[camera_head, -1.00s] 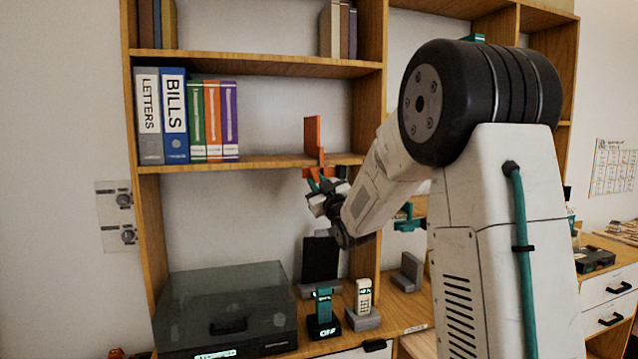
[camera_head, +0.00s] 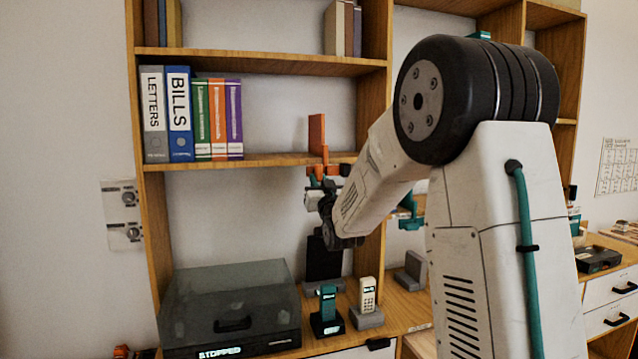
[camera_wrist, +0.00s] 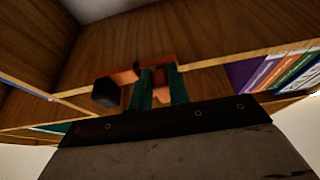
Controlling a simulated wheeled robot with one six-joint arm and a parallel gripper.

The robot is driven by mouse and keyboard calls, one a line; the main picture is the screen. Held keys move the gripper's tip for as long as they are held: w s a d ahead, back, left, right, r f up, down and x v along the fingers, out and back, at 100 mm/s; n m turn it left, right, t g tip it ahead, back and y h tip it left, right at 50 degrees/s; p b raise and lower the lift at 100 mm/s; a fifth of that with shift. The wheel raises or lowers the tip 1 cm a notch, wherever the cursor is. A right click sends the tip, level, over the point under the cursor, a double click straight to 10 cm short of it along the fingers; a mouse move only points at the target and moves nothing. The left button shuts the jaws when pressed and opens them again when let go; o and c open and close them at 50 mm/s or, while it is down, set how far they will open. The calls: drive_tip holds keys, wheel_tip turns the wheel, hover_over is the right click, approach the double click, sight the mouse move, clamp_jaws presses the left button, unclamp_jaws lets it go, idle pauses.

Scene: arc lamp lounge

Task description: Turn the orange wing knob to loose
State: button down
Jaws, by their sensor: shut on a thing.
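An orange clamp-like fitting with an upright plate (camera_head: 317,132) sits at the front edge of the middle shelf, and its lower part hangs below that edge. In the wrist view its orange body (camera_wrist: 124,77) lies under the shelf edge. My gripper (camera_wrist: 160,88) has its two teal fingers close together from below, shut on the orange wing knob (camera_wrist: 159,76). The fingers hide most of the knob, so its angle cannot be told. In the head view my gripper (camera_head: 322,181) is just below the fitting.
The wooden shelf (camera_head: 250,162) lies right above my gripper. Binders (camera_head: 180,115) stand on it to the left. Below are a dark-lidded box (camera_head: 230,300), a teal phone (camera_head: 328,302) and a white phone (camera_head: 367,297). A black block (camera_wrist: 105,93) sits beside the fingers.

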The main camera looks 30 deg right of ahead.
drive_tip(key=c, duration=1.3)
unclamp_jaws()
drive_tip(key=v, duration=0.7)
drive_tip(key=shift+s+a+f, duration=0.1)
drive_tip(key=shift+s+f, duration=0.05)
drive_tip(key=shift+s, duration=0.2)
